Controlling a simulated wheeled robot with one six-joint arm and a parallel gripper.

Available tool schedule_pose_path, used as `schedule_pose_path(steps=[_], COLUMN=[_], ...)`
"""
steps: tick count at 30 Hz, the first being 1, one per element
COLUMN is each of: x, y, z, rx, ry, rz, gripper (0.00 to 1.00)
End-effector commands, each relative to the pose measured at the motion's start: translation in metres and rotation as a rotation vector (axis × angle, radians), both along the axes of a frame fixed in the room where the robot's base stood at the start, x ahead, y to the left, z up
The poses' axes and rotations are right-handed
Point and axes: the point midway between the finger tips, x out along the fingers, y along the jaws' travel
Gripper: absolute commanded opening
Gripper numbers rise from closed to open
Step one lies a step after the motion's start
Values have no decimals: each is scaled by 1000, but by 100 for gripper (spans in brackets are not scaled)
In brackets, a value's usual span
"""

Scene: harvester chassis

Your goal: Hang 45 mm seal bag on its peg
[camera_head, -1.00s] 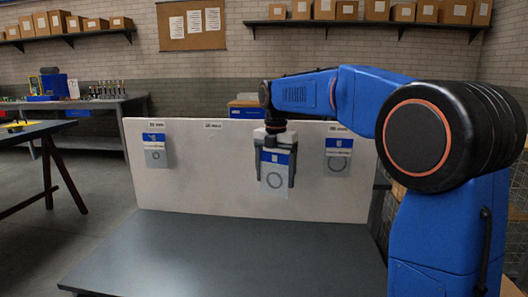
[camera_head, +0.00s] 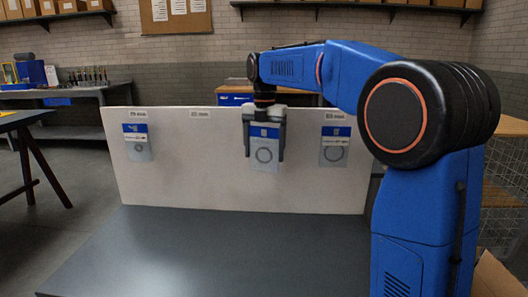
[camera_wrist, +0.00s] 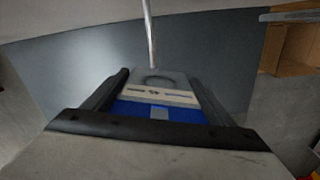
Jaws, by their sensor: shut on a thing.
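My gripper (camera_head: 265,155) is shut on a grey bag (camera_head: 264,153) with a blue header and a printed ring. It holds the bag upright in front of a white board (camera_head: 210,180), right of the middle label (camera_head: 200,114). In the wrist view the bag (camera_wrist: 155,80) lies between the two fingers. A thin metal peg (camera_wrist: 150,35) ends close to the bag's far edge; I cannot tell whether they touch. The bag's size text is too small to read.
Similar bags hang at the board's left (camera_head: 137,143) and right (camera_head: 335,147). A dark grey table (camera_head: 200,250) in front of the board is clear. In the wrist view a grey bar (camera_wrist: 290,15) shows at top right.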

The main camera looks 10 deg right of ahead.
Motion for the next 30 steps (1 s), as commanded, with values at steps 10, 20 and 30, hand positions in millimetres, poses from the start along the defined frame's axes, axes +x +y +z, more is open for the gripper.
schedule_pose_path(steps=[10, 20, 30], x=[16, 31, 47], y=[-5, -10, -15], z=[-2, -3, -4], rx=[0, 0, 0], ry=[0, 0, 0], rz=[0, -2, 0], gripper=[56, 56, 56])
